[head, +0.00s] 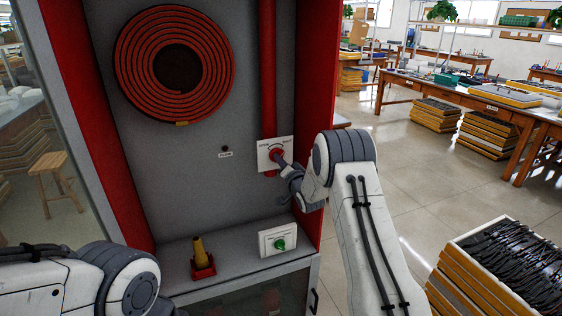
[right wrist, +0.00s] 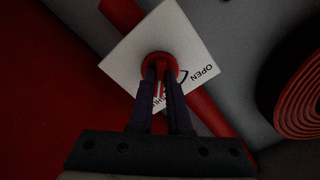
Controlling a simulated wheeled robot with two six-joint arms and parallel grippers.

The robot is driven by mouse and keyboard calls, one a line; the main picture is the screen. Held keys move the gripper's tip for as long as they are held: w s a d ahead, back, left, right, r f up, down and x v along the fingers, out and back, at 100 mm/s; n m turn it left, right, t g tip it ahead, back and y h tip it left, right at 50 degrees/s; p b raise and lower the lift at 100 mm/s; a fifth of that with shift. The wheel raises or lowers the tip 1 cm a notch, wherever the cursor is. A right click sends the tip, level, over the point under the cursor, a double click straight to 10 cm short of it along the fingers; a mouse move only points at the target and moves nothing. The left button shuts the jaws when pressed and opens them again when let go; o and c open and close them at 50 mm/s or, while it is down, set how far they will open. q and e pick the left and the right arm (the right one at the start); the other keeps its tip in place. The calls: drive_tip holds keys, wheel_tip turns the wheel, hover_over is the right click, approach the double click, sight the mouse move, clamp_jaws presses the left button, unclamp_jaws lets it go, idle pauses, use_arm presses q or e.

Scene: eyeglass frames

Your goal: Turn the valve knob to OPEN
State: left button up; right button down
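The red valve knob (head: 274,154) sits on a white square plate (head: 262,160) on the grey back wall of a red cabinet. In the right wrist view the knob (right wrist: 159,62) has a red bar, with the fingers of my right gripper (right wrist: 161,80) on both sides of it. The right gripper (head: 283,163) is shut on this bar, and its fingertips hide part of the knob. The plate (right wrist: 138,48) carries the word OPEN and an arc mark; a second word is partly covered by a finger. My left gripper is out of view.
A red hose reel (head: 130,50) hangs upper left of the knob. A red pipe (head: 267,70) runs above the plate. On the ledge below stand a yellow nozzle in a red holder (head: 203,268) and a white box with a green knob (head: 264,243). Red cabinet walls flank both sides.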

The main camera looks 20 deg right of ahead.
idle(0.3)
drive_tip(key=shift+n+b, duration=9)
drive_tip(key=shift+b, duration=1.2)
drive_tip(key=c, duration=0.9)
unclamp_jaws()
drive_tip(key=shift+o, duration=0.2)
